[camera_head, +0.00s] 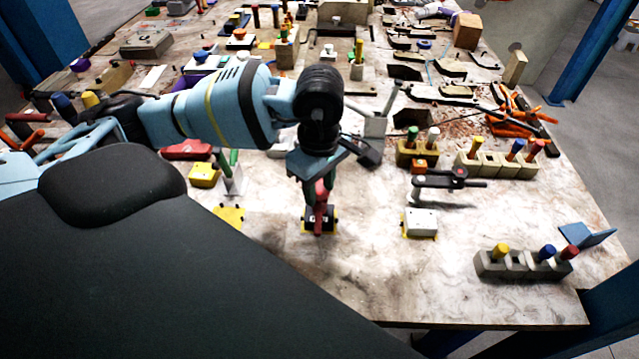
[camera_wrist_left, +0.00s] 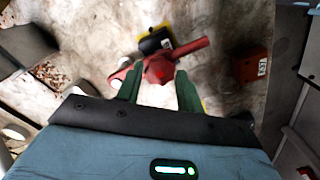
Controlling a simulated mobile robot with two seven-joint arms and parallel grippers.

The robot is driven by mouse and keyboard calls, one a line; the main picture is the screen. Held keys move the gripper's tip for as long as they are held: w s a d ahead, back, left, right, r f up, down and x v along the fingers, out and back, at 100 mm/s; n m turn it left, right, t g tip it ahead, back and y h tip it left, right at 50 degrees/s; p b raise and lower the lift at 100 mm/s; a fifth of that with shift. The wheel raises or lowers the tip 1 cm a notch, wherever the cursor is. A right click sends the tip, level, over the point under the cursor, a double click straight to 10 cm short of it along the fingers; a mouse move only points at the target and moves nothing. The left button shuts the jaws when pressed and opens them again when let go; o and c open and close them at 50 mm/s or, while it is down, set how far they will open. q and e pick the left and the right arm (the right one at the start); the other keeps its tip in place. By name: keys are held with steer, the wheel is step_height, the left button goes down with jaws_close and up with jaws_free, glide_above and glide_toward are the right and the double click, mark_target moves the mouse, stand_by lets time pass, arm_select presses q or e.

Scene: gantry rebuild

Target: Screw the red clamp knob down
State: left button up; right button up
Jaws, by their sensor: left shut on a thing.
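The red clamp knob (camera_wrist_left: 160,70) has a long bar-like handle and sits over a black block (camera_wrist_left: 153,40) in the left wrist view. In the head view the knob (camera_head: 320,212) shows as a red piece under my left gripper, above the black block (camera_head: 318,224) on a yellow patch. My left gripper (camera_head: 322,188) points straight down from above. Its green fingers (camera_wrist_left: 158,77) stand on either side of the knob's middle and are shut on it. The contact faces are hidden. My right gripper is in neither view.
A light block (camera_head: 421,222) on a yellow patch stands to the right, with a black clamp-like tool (camera_head: 447,181) behind it. A grey holder with coloured pegs (camera_head: 521,270) is at the front right. A yellow box (camera_head: 204,176) stands left. The table in front is bare.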

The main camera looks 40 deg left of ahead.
arm_select(q)
steer(key=shift+f+m+b, duration=0.2)
steer(key=shift+m+b, duration=0.3)
steer(key=shift+m, duration=0.4)
steer(key=shift+m+b, duration=0.6)
steer(key=shift+m, duration=0.5)
steer(key=shift+r, duration=0.2)
steer(key=o, duration=0.8)
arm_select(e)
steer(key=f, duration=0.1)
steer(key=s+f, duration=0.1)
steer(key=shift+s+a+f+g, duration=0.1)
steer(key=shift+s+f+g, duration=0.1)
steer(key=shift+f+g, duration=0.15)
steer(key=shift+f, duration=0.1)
arm_select(q)
steer(key=shift+r, duration=0.1)
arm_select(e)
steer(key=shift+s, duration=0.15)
